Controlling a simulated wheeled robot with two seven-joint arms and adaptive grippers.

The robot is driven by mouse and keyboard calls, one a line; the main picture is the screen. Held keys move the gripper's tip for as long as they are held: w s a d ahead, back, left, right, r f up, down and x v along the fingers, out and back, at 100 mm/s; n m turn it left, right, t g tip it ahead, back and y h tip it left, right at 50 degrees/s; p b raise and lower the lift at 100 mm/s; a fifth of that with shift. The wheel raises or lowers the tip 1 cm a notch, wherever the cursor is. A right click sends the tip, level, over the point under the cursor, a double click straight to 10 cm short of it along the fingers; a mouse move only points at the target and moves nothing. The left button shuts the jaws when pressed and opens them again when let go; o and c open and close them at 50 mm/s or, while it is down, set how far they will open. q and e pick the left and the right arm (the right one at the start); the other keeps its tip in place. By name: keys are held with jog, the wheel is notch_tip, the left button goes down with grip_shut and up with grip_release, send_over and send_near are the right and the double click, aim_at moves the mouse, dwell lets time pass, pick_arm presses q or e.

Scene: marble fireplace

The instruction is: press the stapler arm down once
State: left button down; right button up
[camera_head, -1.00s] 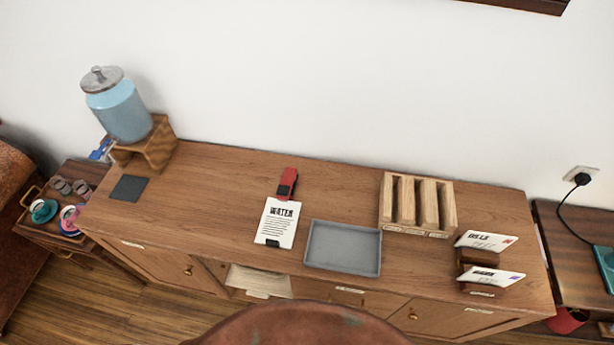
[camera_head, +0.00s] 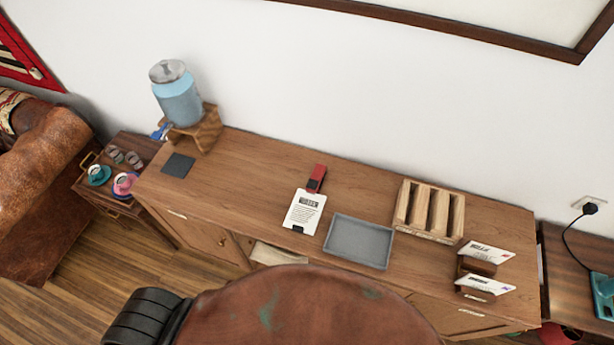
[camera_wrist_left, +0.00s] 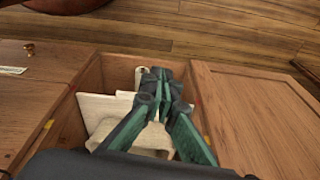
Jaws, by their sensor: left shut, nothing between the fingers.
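The red and black stapler (camera_head: 317,178) lies on the wooden sideboard (camera_head: 262,172), near its back edge. A white printed sheet (camera_head: 304,212) lies right in front of it, meeting its front end in this view. Whether the stapler rests on the sheet I cannot tell. My left gripper (camera_wrist_left: 162,78) shows only in the left wrist view, its green and dark fingers shut and empty over an open compartment with pale papers (camera_wrist_left: 105,112). The stapler is not in that view. My right gripper is not in view.
A grey tray (camera_head: 358,241) and a wooden slotted rack (camera_head: 430,209) stand right of the sheet. Letter holders (camera_head: 476,268) are at the right end. A blue drink dispenser (camera_head: 178,98) stands at the left end. A round brown seat or tabletop (camera_head: 310,308) is in front.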

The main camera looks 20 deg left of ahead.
pick_arm(q)
jog(key=w+d+r+m+t+p, duration=0.15)
jog(key=w+r+p, duration=0.3)
jog(key=r, duration=0.85)
jog(key=w+d+r+m+h+p, duration=0.15)
jog(key=w+r+p, duration=0.3)
jog(key=r, duration=0.85)
jog(key=w+d+r+p, duration=0.3)
jog(key=r+p, duration=0.2)
jog(key=r, duration=0.8)
jog(key=w+d+r+m+g+h+p, duration=0.1)
jog(key=w+d+r+m, duration=0.2)
jog(key=w+d+m, duration=0.55)
jog(key=w+d+r+m+g+h+p, duration=0.15)
jog(key=w+d+m, duration=0.25)
jog(key=d+m, duration=0.8)
jog(key=w+a+r+m+y+p, duration=0.2)
jog(key=w+a+r+m+y, duration=0.2)
jog(key=w+a+m, duration=0.7)
jog(key=shift+w+r, duration=0.4)
jog(key=shift+w, duration=0.2)
jog(key=shift+f, duration=0.15)
